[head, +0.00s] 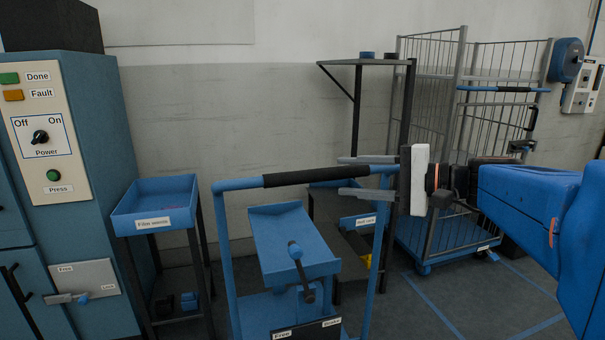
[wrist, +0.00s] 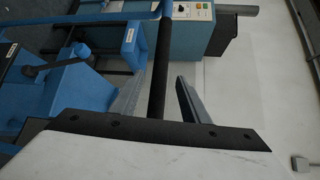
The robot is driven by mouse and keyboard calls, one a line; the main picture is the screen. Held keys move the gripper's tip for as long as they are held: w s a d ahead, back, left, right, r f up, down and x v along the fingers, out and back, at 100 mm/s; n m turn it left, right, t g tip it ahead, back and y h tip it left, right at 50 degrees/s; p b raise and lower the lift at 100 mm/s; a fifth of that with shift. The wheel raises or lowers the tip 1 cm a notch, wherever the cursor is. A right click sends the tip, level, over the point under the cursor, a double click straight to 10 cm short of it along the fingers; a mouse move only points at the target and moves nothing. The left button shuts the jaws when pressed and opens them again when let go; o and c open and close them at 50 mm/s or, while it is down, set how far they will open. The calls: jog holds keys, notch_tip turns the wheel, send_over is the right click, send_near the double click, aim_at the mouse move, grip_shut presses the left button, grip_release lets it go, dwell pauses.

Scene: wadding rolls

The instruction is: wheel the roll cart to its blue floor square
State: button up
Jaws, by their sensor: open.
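The roll cart stands in front of me, with a blue frame, a tilted blue tray (head: 290,238) and a black grip on its handle bar (head: 315,177). My gripper (head: 354,176) is open at the right end of the black grip, one finger above the bar and one below. In the wrist view the black bar (wrist: 160,65) runs between the two fingers, with gaps at both sides. Blue floor lines (head: 436,306) show at the lower right; the full square is not visible.
A blue machine cabinet (head: 95,130) stands at left, with a labelled blue tray stand (head: 160,196) beside it. A dark shelf stand (head: 356,110) is behind the cart. A wire cage trolley (head: 425,90) with a blue base stands at the back right. The floor at lower right looks clear.

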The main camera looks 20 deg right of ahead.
jog(key=v, duration=1)
dwell(0.3)
jog(key=shift+s, duration=0.1)
jog(key=shift+f, duration=0.1)
dwell(0.6)
jog(key=s+a+f+n+g+h, duration=0.1)
jog(key=s+a+f+g+h, duration=0.2)
jog(key=f, duration=0.4)
jog(key=a+f+n+g, duration=0.1)
jog(key=a+f+g, duration=0.2)
jog(key=a+f, duration=0.3)
jog(key=s+d+f+n+h, duration=0.1)
jog(key=s+f+n+h, duration=0.1)
jog(key=f+n+h, duration=0.2)
jog(key=s+d+f+n+h, duration=0.2)
jog(key=s+f+n+h, duration=0.1)
jog(key=f, duration=0.6)
jog(key=shift+s+n+g+h, duration=0.25)
jog(key=shift+n+g+h, duration=0.05)
jog(key=shift+n+h, duration=0.55)
